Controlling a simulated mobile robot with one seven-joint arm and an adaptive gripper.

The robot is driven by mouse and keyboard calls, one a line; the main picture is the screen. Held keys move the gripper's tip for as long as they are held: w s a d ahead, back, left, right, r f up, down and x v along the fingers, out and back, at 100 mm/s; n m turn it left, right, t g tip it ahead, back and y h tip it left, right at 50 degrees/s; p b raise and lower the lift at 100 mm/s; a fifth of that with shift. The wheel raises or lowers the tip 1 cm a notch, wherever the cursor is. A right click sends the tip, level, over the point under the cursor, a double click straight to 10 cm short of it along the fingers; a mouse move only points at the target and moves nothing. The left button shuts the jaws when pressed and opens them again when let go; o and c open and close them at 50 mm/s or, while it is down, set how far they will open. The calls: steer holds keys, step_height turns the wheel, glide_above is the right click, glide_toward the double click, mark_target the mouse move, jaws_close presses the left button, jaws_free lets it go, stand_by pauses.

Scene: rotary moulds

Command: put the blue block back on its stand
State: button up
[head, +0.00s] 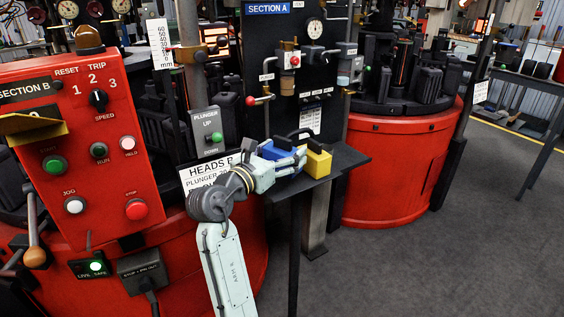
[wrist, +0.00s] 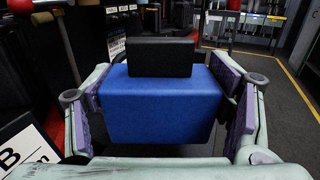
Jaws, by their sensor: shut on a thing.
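The blue block (wrist: 160,108) is between the purple finger pads of my gripper (head: 291,162), which is shut on it. A black piece (wrist: 160,57) rises above the block's top in the wrist view; I cannot tell whether it belongs to the block. In the head view the blue block (head: 273,151) is partly hidden by my fingers. It is over or on the left part of a dark shelf (head: 348,158), beside a yellow block (head: 318,164). Contact with the shelf is hidden. I cannot tell which surface is the blue block's stand.
A red control panel (head: 80,130) with buttons stands at the left. A dark gauge board (head: 285,60) rises behind the shelf, with a green-button plunger box (head: 208,132) to its left. A red round machine base (head: 395,170) is behind. Grey floor (head: 430,260) is clear at the right.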

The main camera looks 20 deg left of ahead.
steer(key=shift+s+f, duration=0.1)
steer(key=shift+f, duration=1.4)
steer(key=shift+f, duration=0.1)
steer(key=o, duration=1.9)
steer(key=shift+f, duration=0.15)
steer(key=shift+s+a, duration=0.1)
steer(key=b+v, duration=0.1)
steer(key=v, duration=1)
steer(key=shift+s, duration=0.4)
